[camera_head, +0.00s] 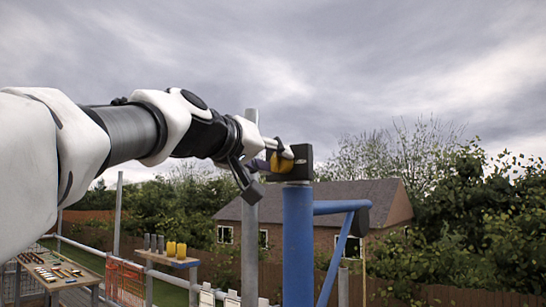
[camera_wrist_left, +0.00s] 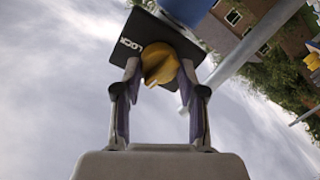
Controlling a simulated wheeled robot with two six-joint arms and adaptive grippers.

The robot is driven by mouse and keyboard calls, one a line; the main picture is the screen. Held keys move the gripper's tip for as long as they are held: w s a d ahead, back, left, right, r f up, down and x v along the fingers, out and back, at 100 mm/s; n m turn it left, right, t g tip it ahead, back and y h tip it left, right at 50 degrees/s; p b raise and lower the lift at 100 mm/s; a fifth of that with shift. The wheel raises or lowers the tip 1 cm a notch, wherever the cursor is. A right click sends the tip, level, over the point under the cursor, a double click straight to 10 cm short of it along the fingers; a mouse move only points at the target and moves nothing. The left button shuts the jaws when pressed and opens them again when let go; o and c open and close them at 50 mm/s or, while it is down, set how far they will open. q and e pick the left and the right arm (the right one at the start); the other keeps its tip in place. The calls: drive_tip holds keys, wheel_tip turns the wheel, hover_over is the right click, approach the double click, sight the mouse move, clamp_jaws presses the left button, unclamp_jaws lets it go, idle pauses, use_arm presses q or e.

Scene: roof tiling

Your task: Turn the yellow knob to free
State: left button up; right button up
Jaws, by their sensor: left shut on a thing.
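The yellow knob (camera_wrist_left: 158,64) sits on a black plate (camera_wrist_left: 139,37) that carries the white word LOCK. In the head view the knob (camera_head: 281,162) shows at the side of a black box (camera_head: 302,160) on top of a blue post (camera_head: 298,240). My left gripper (camera_wrist_left: 158,75) is shut on the knob, one finger on each side of it. In the head view my left gripper (camera_head: 277,158) reaches the knob from the left and partly hides it. My right gripper is not in view.
A blue brace (camera_head: 337,255) runs off the post to the right. A grey upright pole (camera_head: 250,220) stands close to my left wrist. Open sky lies above the arm.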

use_arm(q)
drive_tip(key=shift+f+n, duration=0.15)
drive_tip(key=shift+n, duration=1.05)
drive_tip(key=o, duration=1.2)
drive_tip(key=shift+c, duration=0.2)
drive_tip(key=shift+w+d, duration=0.15)
